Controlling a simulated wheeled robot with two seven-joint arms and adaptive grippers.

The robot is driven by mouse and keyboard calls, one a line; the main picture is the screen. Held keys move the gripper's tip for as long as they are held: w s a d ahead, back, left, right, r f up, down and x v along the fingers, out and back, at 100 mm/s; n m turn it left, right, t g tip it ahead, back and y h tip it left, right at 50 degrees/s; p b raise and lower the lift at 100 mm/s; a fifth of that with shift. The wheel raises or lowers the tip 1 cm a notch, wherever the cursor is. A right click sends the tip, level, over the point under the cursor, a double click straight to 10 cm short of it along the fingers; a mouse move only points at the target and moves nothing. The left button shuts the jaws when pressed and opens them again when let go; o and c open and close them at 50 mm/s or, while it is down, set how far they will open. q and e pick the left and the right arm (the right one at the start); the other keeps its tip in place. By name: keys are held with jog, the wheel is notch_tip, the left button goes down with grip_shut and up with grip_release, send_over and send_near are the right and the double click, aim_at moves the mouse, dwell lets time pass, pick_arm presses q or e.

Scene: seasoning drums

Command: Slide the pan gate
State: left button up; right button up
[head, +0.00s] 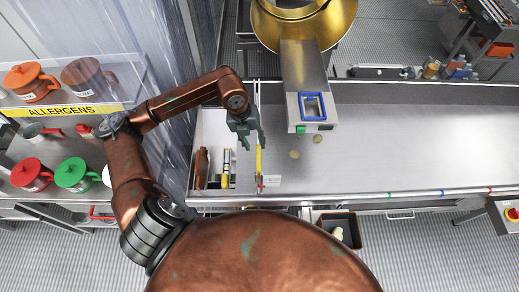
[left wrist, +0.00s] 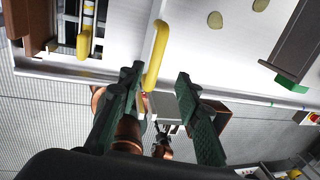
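A yellow bar handle (head: 258,160) stands on a thin upright panel at the left part of the steel counter; I take this panel to be the pan gate. The handle also shows in the left wrist view (left wrist: 157,52). My left gripper (head: 248,138) is above the counter at the handle. In the left wrist view its two dark green fingers (left wrist: 158,78) are spread apart. The handle's lower end shows between them, closer to the left finger. Whether a finger touches it cannot be told. My right gripper does not show clearly in either view.
A steel chute (head: 302,70) under a golden drum (head: 303,22) overhangs the counter (head: 400,150) right of the handle. Small round pieces (head: 294,154) lie below it. A bin with bottles (head: 201,168) is left. The counter's right side is clear.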

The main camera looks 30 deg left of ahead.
aim_at(258, 155)
pick_arm(q)
jog(key=x, duration=0.2)
jog(key=p+x, duration=0.1)
jog(key=x, duration=0.4)
jog(key=shift+a+f, duration=0.2)
jog(key=shift+f, duration=0.1)
grip_shut()
dwell(0.4)
